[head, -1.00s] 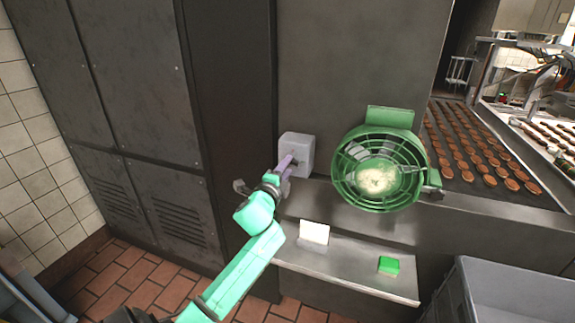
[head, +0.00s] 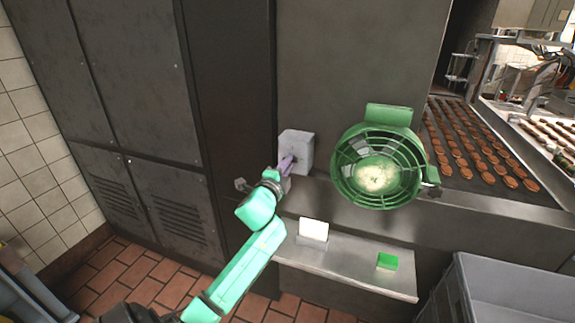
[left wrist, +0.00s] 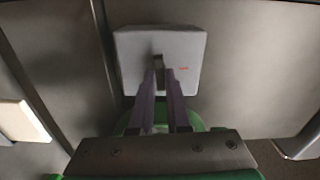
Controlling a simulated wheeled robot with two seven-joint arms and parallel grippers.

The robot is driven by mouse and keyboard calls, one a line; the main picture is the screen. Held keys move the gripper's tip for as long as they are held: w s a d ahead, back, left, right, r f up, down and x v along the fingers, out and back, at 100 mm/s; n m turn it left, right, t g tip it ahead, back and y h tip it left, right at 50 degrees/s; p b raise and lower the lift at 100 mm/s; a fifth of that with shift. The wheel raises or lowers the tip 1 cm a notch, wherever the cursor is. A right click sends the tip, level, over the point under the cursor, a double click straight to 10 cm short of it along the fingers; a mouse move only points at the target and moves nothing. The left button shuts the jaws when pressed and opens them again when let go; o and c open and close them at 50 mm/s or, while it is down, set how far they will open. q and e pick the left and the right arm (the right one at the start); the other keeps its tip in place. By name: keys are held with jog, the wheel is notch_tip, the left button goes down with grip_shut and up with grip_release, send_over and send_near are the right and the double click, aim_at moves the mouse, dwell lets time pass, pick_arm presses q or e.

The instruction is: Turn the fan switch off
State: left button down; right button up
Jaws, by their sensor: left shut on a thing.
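The fan switch is a light grey box (head: 298,150) on the dark metal wall, left of the fan. It also shows in the left wrist view (left wrist: 184,52), with a dark lever (left wrist: 158,62) at its middle and a small red mark to the right. My left gripper (head: 287,163) is at the front of the box. In the left wrist view its purple fingers (left wrist: 160,76) are shut on the lever. The green fan (head: 378,160) stands to the right of the switch box. My right gripper is not in view.
A metal shelf (head: 350,272) below holds a white block (head: 313,230) and a green block (head: 387,261). A grey bin (head: 510,290) stands at the lower right. A conveyor with rows of brown biscuits (head: 480,150) runs at the upper right. Dark cabinets (head: 130,90) fill the left.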

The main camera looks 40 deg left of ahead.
pick_arm(q)
jog(key=shift+f+n+p, duration=0.1)
jog(key=shift+n+p, duration=2.85)
jog(key=shift+n, duration=5.55)
jog(key=c, duration=0.9)
grip_release()
jog(key=b+v, duration=0.3)
jog(key=v, duration=1.1)
jog(key=shift+s+d, duration=0.1)
jog(key=shift+s, duration=0.2)
